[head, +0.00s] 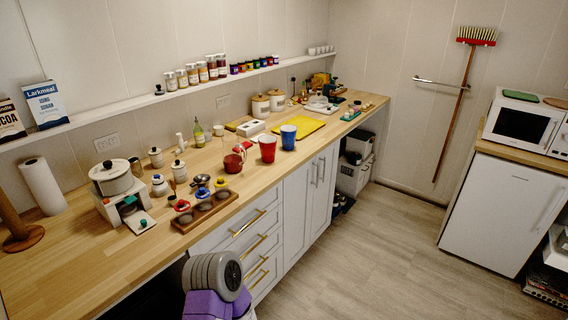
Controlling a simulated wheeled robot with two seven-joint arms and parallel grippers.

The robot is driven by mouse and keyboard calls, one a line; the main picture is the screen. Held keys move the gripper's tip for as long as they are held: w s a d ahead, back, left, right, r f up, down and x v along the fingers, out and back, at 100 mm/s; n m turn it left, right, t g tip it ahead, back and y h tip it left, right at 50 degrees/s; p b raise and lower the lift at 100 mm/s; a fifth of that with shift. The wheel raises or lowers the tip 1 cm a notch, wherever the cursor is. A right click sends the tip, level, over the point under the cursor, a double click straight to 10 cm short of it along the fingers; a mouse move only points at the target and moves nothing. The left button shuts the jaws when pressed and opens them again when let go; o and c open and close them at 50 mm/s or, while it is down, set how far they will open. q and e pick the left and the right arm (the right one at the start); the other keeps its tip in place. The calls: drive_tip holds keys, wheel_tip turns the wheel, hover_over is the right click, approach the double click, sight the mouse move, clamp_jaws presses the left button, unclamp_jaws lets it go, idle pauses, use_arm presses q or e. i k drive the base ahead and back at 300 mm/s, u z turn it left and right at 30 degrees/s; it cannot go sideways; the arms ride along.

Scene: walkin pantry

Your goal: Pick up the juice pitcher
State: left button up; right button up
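A small red vessel (232,164) stands near the front edge of the wooden counter, with a thin handle-like shape at its upper right. It may be the juice pitcher, but it is too small to tell for sure. A red cup (267,149) and a blue cup (288,138) stand to its right, apart from it. A grey and purple part of my arm shows at the bottom centre, in front of the drawers. Neither of my grippers is in view.
Left of the red vessel are a wooden tray (206,211) with dark round items, several small jars, and a white pot (112,178) on a stand. A yellow board (299,127) lies behind the cups. The floor (350,250) before the counter is clear.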

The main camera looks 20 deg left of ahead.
sight(233, 161)
drive_tip(key=z, duration=0.25)
drive_tip(key=i, duration=0.95)
drive_tip(key=u, duration=0.85)
drive_tip(key=i, duration=1.15)
drive_tip(key=u, duration=1.1)
